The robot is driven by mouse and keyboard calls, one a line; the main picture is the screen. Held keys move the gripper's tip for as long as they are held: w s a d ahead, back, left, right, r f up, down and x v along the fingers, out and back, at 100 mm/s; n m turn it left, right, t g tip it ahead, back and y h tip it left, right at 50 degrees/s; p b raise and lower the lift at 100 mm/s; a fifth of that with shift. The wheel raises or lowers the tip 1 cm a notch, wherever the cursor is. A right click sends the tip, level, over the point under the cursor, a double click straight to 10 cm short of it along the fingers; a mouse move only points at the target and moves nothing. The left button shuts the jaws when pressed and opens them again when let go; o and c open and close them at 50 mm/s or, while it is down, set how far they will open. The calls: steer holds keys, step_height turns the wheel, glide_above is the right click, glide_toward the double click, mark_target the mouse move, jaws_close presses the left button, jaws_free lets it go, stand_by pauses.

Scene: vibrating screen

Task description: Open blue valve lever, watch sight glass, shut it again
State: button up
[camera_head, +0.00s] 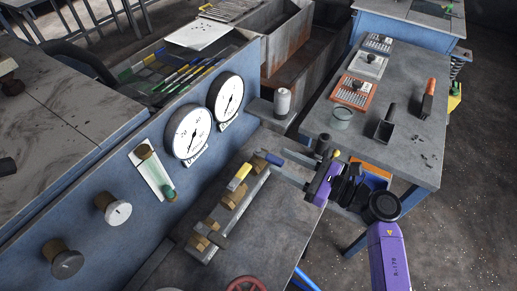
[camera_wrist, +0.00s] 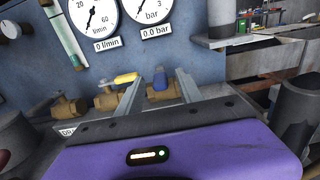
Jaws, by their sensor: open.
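The blue valve lever (camera_head: 269,157) sits on the far brass valve of the row on the bench. It also shows in the wrist view (camera_wrist: 160,79), where it stands between my two fingers. My gripper (camera_head: 277,162) is open around the lever, with gaps visible on both sides in the wrist view; I cannot tell whether it touches. The sight glass (camera_head: 153,172) is a greenish tube on a white plate on the blue panel. It shows partly at the top left of the wrist view (camera_wrist: 65,34).
A yellow lever (camera_head: 239,177) is just left of the blue one, with another brass valve (camera_head: 208,234) nearer. The flow gauge (camera_head: 188,133) reads 0 l/min and the pressure gauge (camera_head: 229,97) 0.0 bar on their labels. A grey side table (camera_head: 408,150) holds sieves and tools at right.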

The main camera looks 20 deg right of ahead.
mark_target(266, 155)
steer(key=p+x, duration=0.1)
steer(key=x, duration=0.5)
steer(key=shift+w+a, duration=0.25)
jaws_close()
stand_by(1.2)
